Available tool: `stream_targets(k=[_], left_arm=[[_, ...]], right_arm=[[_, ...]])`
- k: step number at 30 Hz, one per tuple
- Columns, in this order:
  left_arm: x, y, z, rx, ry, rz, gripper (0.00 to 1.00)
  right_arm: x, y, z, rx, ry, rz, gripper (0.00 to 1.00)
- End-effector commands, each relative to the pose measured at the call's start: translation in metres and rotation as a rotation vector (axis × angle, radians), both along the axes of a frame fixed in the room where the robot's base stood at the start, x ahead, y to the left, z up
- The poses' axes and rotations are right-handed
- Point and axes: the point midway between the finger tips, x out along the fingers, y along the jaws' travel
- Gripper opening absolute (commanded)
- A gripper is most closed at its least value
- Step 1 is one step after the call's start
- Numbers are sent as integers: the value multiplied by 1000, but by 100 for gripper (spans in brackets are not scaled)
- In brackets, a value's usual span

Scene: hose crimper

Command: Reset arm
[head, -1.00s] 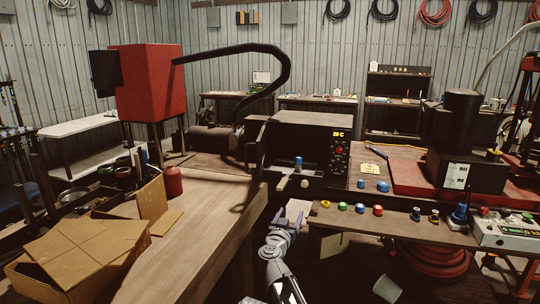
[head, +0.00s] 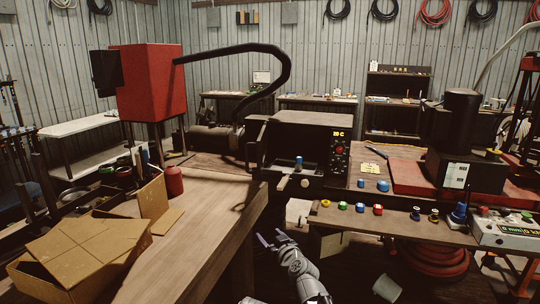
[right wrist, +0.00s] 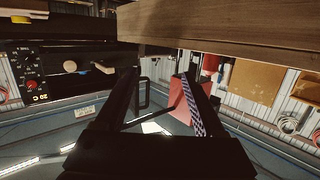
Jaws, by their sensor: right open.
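My right gripper (head: 272,240) is low in the middle of the head view, beside the right edge of the wooden bench. Its fingers are apart, with nothing between them. In the right wrist view its two dark fingers (right wrist: 160,100) are spread and empty. My left gripper is in neither view. The crimper box (head: 305,145), dark with a "20 C" display, stands behind and above my right gripper. A blue fitting (head: 298,163) is at its front, above a light knob (head: 282,184).
The wooden bench (head: 205,220) is left of my right gripper, with an open cardboard box (head: 85,250). A shelf edge with several coloured caps (head: 377,209) is to the right. A grey bucket (head: 387,287) and coiled red hose (head: 430,262) are below it.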

Motion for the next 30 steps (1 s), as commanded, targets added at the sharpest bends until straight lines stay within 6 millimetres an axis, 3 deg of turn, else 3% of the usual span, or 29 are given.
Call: stream_targets(k=[6,9,12,18,24,30], left_arm=[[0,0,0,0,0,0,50],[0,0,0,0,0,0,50],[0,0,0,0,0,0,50],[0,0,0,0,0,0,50],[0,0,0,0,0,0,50],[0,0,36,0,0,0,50]], right_arm=[[-90,-33,-95,-108,480,101,71],[-132,-63,-130,-156,707,54,71],[-166,-90,-151,-192,876,-15,71],[-221,-136,-172,-243,1119,-169,71],[-269,-173,-179,-280,1299,-334,71],[-282,-133,-143,-379,1309,-258,71]])
